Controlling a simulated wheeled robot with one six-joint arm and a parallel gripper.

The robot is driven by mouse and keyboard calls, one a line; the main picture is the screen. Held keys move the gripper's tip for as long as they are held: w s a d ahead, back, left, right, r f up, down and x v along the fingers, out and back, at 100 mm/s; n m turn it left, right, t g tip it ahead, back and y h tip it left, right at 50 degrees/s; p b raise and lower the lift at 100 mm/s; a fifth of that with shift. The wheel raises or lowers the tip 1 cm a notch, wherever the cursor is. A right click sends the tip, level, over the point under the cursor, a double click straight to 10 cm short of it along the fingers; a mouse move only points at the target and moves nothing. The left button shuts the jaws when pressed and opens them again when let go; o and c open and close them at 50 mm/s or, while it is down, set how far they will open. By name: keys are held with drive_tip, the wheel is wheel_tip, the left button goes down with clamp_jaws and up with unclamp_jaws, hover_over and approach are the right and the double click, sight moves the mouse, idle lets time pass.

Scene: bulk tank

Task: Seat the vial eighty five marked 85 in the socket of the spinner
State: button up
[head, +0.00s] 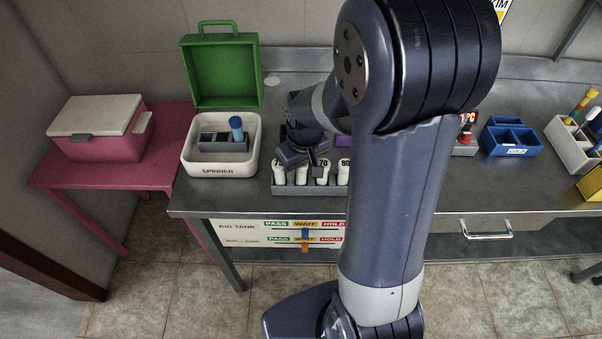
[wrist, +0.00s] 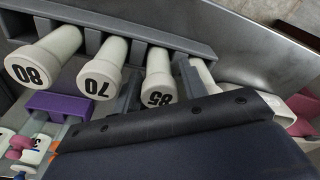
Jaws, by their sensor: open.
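The vial 85 (wrist: 159,78) is white with a black 85 on its end and stands in the grey rack (head: 308,190) between vial 70 (wrist: 104,70) and a partly hidden vial. In the head view my gripper (head: 304,160) is over the rack and hides the 85 label. In the wrist view my gripper (wrist: 158,92) is open, and its dark fingers appear to flank vial 85; contact cannot be told. The spinner (head: 222,170), a white box with its green lid (head: 222,70) raised, stands left of the rack. Inside are a grey socket block and a blue-capped tube (head: 236,129).
Vial 80 (wrist: 42,60) is at the end of the row beside vial 70. A purple block (wrist: 57,106) lies behind the rack. A pink cooler (head: 99,128) stands on a side table at left. A blue bin (head: 511,138) and a white rack are at right.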

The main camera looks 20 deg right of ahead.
drive_tip(key=shift+c, duration=0.3)
drive_tip(key=c, duration=0.7)
drive_tip(key=shift+r, duration=0.1)
